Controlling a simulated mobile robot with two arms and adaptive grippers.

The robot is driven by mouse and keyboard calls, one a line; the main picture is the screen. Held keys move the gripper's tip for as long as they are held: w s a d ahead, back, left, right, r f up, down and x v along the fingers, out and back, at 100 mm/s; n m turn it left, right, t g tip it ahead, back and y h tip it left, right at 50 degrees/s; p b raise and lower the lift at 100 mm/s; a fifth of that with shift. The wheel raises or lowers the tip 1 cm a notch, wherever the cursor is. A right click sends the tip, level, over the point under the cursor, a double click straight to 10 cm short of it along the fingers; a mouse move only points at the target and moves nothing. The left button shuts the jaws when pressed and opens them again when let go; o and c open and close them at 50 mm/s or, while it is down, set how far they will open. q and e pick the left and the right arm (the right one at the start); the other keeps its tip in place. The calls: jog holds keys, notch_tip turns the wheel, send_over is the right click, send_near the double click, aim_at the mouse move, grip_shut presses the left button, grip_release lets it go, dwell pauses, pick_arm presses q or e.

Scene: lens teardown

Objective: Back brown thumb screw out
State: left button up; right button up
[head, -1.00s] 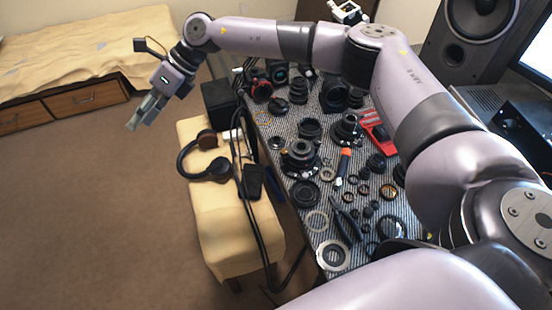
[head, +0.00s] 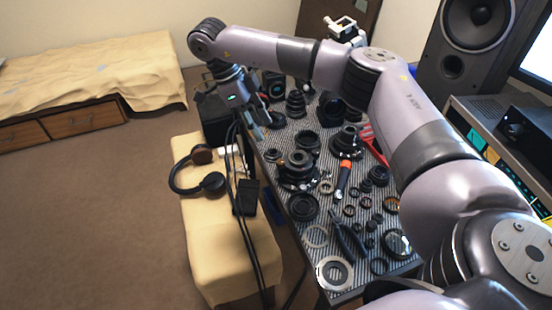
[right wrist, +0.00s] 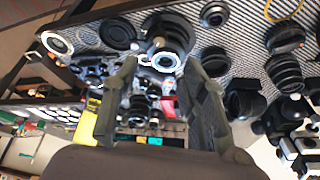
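My right gripper (head: 262,115) is over the left edge of the striped mat, above the lens parts. In the right wrist view its two fingers (right wrist: 161,62) are spread with nothing held between them. A dark lens assembly (right wrist: 167,34) with a pale ring shows beyond the fingertips, apart from them. A black lens assembly (head: 297,167) stands upright mid-mat. My left gripper is not in view.
The striped mat (head: 285,133) is crowded with lens barrels, rings and tools, including an orange-tipped screwdriver (head: 343,175). Black cables (head: 250,225) hang beside a cream bench (head: 205,240) with headphones (head: 205,182). A speaker (head: 470,50) stands right. Floor is open at left.

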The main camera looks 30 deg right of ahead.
aim_at(279, 161)
jog(key=x, duration=1.1)
jog(key=shift+s+f, duration=0.1)
jog(key=shift+f, duration=0.3)
jog(key=shift+c, duration=0.2)
grip_shut()
